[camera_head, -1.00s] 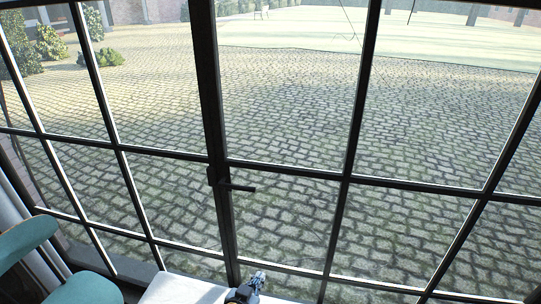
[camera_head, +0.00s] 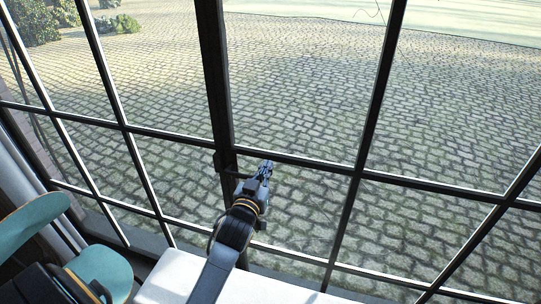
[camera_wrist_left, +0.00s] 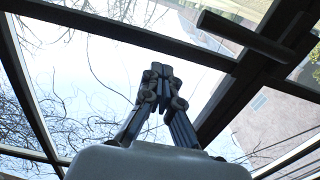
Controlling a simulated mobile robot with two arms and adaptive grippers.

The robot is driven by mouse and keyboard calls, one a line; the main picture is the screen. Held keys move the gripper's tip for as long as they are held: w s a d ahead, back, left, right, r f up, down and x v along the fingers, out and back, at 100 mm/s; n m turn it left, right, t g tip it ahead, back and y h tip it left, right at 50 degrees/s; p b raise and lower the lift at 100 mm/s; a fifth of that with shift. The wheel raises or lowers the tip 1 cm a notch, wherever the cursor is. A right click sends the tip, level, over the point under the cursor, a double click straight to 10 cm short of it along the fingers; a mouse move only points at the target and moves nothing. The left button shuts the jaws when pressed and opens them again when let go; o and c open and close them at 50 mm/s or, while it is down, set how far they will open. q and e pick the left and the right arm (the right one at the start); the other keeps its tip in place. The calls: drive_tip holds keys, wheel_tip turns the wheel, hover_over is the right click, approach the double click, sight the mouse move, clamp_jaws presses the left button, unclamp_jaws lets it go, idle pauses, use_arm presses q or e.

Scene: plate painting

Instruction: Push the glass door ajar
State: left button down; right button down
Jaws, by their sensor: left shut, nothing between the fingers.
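The glass door (camera_head: 216,95) has dark metal bars and large panes and stands across the whole head view. It looks closed, with no clear gap beside its central upright. Its dark lever handle (camera_head: 229,174) sits on that upright, partly hidden by my gripper. The handle also shows in the left wrist view (camera_wrist_left: 243,36), up and right of the fingers. My left gripper (camera_head: 267,165) is shut and empty, just right of the handle, in front of the panes. Its fingers point upward in the left wrist view (camera_wrist_left: 161,72). Contact with the glass or handle cannot be told. My right gripper is out of view.
A white surface (camera_head: 172,279) lies below my left arm, at the foot of the door. A teal chair (camera_head: 104,268) stands at the lower left. Beyond the glass are a cobbled yard (camera_head: 300,85) and bushes (camera_head: 118,24).

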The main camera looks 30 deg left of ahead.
sight(273, 154)
use_arm(q)
drive_tip(key=x, duration=0.2)
drive_tip(key=shift+w+a+r+p, duration=0.1)
drive_tip(key=shift+w+r+p, duration=0.05)
drive_tip(key=shift+w+p, duration=0.2)
drive_tip(key=shift+w+a, duration=0.2)
drive_tip(key=shift+w, duration=0.45)
